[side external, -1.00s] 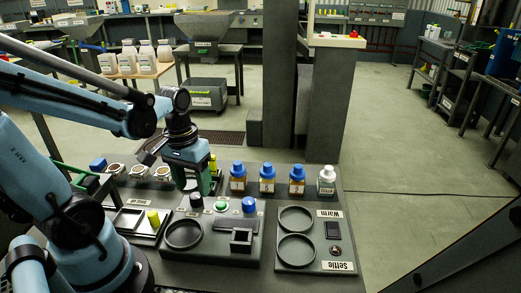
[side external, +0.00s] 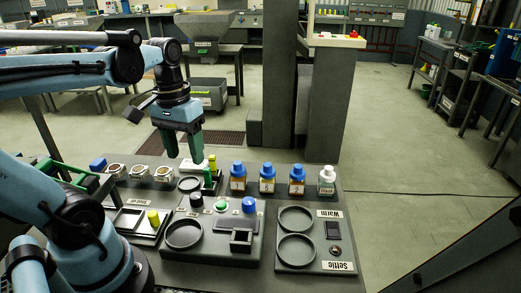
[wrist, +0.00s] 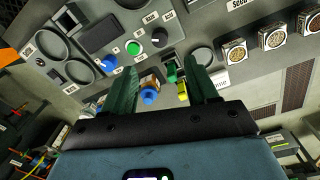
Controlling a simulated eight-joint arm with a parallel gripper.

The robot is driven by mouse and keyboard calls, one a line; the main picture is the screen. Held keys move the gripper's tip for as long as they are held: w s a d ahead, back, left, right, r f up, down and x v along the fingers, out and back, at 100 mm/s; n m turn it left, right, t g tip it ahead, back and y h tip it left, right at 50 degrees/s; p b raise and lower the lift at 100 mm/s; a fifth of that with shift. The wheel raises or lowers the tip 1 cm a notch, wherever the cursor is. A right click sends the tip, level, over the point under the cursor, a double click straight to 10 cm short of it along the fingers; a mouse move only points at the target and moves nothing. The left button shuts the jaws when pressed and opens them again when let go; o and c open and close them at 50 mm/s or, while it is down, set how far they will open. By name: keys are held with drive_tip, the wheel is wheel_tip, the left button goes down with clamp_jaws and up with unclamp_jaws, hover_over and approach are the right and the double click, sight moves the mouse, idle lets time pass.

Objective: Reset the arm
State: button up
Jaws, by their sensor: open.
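My gripper (side external: 183,157) is raised above the back part of the dark work panel (side external: 210,277), pointing down. Its two green fingers are spread apart with nothing between them. In the side view that small green and yellow piece (side external: 212,172) stands close to the right of the fingers, lower down.
Several bottles, such as a blue-capped one (side external: 267,180) and a white-capped one (side external: 327,181), stand right of the gripper. Metal cups (side external: 139,173) stand to its left. A console with a green button (side external: 222,206) is in front. The space above the panel is clear.

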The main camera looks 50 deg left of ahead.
drive_tip(key=w+d+f+m+t, duration=0.2)
drive_tip(key=w+d+m+t, duration=0.3)
drive_tip(key=d, duration=0.3)
drive_tip(key=shift+w+d+t, duration=0.15)
drive_tip(key=shift+w+t, duration=0.4)
drive_tip(key=shift+t, duration=0.35)
